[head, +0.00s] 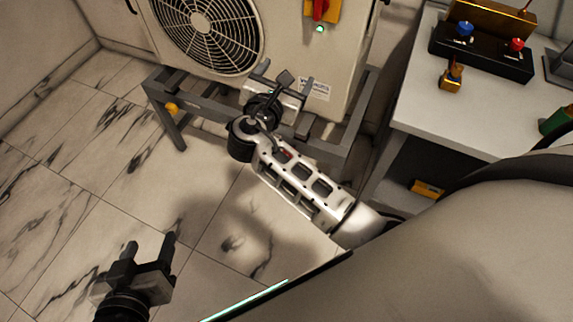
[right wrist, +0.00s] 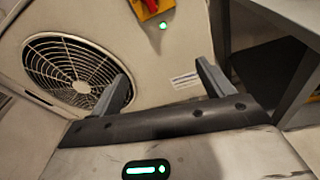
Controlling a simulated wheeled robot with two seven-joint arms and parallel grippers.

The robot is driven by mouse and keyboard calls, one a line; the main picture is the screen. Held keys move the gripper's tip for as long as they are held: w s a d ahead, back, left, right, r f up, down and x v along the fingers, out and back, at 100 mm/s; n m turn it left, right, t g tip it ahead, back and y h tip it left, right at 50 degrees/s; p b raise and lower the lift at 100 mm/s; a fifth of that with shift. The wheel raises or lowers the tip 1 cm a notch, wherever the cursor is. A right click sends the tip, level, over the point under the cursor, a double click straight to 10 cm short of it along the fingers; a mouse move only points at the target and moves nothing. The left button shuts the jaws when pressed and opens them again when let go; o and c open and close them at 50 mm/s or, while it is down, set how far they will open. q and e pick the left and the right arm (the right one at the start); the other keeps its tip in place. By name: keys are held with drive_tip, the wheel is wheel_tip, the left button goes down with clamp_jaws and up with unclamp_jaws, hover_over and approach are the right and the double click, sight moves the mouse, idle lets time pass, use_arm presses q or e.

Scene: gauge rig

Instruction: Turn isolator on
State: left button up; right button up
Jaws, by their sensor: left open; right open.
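The isolator (head: 320,10) is a red rotary handle on a yellow plate, high on the front of the pale fan unit. It is cut off by the top edge in the head view, and its lower part shows at the top of the right wrist view (right wrist: 150,6). A small green light (head: 319,29) glows just below it. My right gripper (right wrist: 162,76) is open and empty, in front of the unit and below the isolator, apart from it. My left gripper (head: 150,245) is open and empty over the floor at lower left, far from the isolator.
The fan unit (head: 285,60) with its round grille (head: 205,30) stands on a grey metal frame (head: 170,125). A white-topped table (head: 425,110) at right carries a black block with blue and red valves (head: 480,50). The marble floor at left is clear.

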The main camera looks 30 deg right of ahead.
use_arm(q)
drive_tip(key=shift+f+b, duration=1.6)
drive_tip(key=shift+f, duration=0.1)
use_arm(e)
drive_tip(key=s+a+f+m+y, duration=0.2)
drive_tip(key=s+f+m+y, duration=0.2)
drive_tip(key=f, duration=0.4)
drive_tip(key=s+a+f+m+g+y, duration=0.1)
drive_tip(key=s+a+f+m+y, duration=0.2)
drive_tip(key=s+f+m+y, duration=0.2)
drive_tip(key=shift+s+f+m+y, duration=0.3)
drive_tip(key=shift+s+f+m, duration=0.35)
drive_tip(key=shift+f, duration=0.9)
use_arm(q)
drive_tip(key=shift+m+g+y, duration=0.3)
drive_tip(key=shift+m, duration=0.1)
drive_tip(key=f, duration=0.3)
drive_tip(key=a+f, duration=0.1)
drive_tip(key=f, duration=0.1)
drive_tip(key=shift+s, duration=0.25)
use_arm(e)
drive_tip(key=s+a+m+y, duration=0.3)
drive_tip(key=s+m+y, duration=0.2)
drive_tip(key=s+m, duration=0.4)
drive_tip(key=shift+s+a+r+m, duration=0.2)
drive_tip(key=shift+s+m, duration=0.15)
drive_tip(key=shift+m, duration=0.9)
